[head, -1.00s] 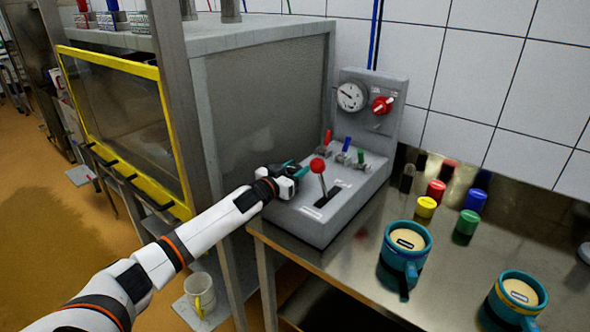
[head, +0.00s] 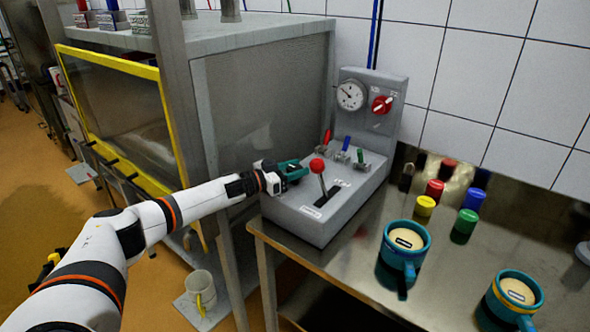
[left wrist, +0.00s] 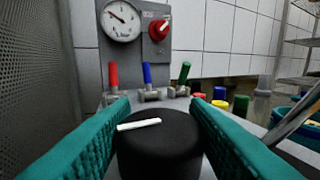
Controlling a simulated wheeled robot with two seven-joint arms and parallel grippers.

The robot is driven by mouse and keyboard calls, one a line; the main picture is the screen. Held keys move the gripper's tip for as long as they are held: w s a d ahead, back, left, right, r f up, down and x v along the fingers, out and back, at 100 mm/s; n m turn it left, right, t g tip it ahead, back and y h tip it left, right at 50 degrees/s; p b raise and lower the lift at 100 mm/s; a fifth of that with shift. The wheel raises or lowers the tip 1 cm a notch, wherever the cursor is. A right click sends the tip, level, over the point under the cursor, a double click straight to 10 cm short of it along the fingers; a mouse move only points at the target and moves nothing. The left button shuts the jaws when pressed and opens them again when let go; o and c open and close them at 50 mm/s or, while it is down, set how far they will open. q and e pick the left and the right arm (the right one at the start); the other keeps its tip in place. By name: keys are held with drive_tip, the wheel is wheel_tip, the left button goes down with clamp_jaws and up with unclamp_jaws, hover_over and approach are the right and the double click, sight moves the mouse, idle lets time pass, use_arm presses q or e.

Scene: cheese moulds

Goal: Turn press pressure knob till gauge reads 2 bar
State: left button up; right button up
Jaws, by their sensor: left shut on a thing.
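The grey press control panel (head: 302,225) stands on the steel bench. A black knob (left wrist: 158,140) with a white mark sits between the teal fingers of my left gripper (left wrist: 158,125), which is shut on it. In the head view my left gripper (head: 294,171) is at the left side of the panel and largely hides the knob. The round white pressure gauge (head: 351,95) is on the upright back plate. It also shows in the left wrist view (left wrist: 121,20), its needle pointing to the upper left; the numbers are too small to read. My right gripper is out of view.
A red-ball lever (head: 317,166) stands close to the right of the gripper. Behind are red, blue and green small levers (left wrist: 150,75) and a red rotary switch (head: 381,105).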

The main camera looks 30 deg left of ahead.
sight(295, 167)
use_arm(q)
drive_tip(key=shift+m+g+h+b, duration=0.65)
drive_tip(key=shift+m+h, duration=0.15)
drive_tip(key=shift+h, duration=0.3)
drive_tip(key=o, duration=0.9)
drive_tip(key=shift+o, duration=0.2)
wheel_tip(295, 167, up, 10)
drive_tip(key=shift+o, duration=0.2)
